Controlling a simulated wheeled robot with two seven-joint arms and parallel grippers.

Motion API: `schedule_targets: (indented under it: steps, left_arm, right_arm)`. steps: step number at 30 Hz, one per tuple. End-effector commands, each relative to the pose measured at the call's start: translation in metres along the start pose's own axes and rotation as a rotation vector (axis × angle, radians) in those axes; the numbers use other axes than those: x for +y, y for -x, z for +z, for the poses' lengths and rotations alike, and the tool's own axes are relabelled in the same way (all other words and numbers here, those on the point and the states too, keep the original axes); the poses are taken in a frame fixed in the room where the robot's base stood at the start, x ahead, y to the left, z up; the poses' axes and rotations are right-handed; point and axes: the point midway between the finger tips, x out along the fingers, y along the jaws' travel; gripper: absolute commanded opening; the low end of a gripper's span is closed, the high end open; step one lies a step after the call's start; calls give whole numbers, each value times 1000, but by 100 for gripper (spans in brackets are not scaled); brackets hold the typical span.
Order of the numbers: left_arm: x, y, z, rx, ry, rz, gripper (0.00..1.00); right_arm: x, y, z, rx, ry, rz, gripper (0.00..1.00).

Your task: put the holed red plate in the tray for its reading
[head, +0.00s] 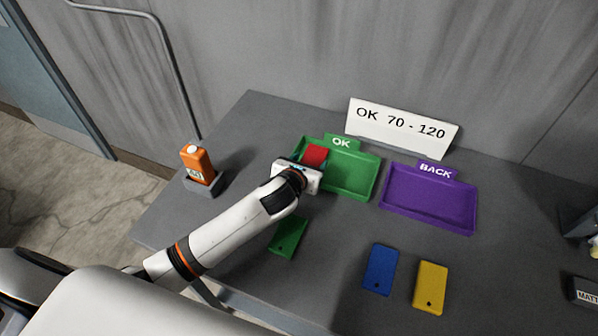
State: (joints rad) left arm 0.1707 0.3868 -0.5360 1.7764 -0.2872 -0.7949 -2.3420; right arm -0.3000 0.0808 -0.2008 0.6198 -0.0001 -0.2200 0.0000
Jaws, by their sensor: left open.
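The red plate (316,156) is at the left end of the green tray marked OK (352,180). Its lower part is hidden by my left gripper (303,166), and its hole does not show. My left gripper is open, right at the plate's near side, over the tray's left edge; its fingertips are mostly hidden. I cannot tell whether the plate touches the tray floor. A purple tray marked BACK (430,199) is empty to the right. An orange gauge (198,164) stands in a grey holder; its reading is too small to make out. My right gripper is not in view.
A sign reading OK 70 - 120 (403,126) stands behind the trays. Green (288,238), blue (381,269) and yellow (430,287) holed plates lie in front. A dark box labelled MATT (585,293) is at the right edge.

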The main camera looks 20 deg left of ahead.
Motion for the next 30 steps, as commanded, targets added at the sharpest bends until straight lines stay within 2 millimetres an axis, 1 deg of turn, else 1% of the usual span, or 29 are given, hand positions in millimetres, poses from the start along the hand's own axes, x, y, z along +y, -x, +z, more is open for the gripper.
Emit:
schedule_targets:
  steps: [1, 6, 9, 13, 16, 19, 30]
  left_arm:
    - [0, 11, 1, 1, -3, 3, 62]
    - [0, 46, 1, 1, -3, 2, 62]
    - [0, 65, 1, 1, -2, 2, 62]
    - [0, 83, 1, 1, -2, 2, 62]
    - [0, 92, 1, 0, -1, 1, 62]
    - [0, 96, 0, 0, 0, 1, 62]
    - [0, 96, 0, 0, 0, 0, 62]
  right_arm:
    - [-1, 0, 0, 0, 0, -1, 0]
    - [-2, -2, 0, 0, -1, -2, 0]
    - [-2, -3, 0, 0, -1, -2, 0]
    - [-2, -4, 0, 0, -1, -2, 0]
    - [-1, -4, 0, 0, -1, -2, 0]
    - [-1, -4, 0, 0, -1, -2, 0]
    - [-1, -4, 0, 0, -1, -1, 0]
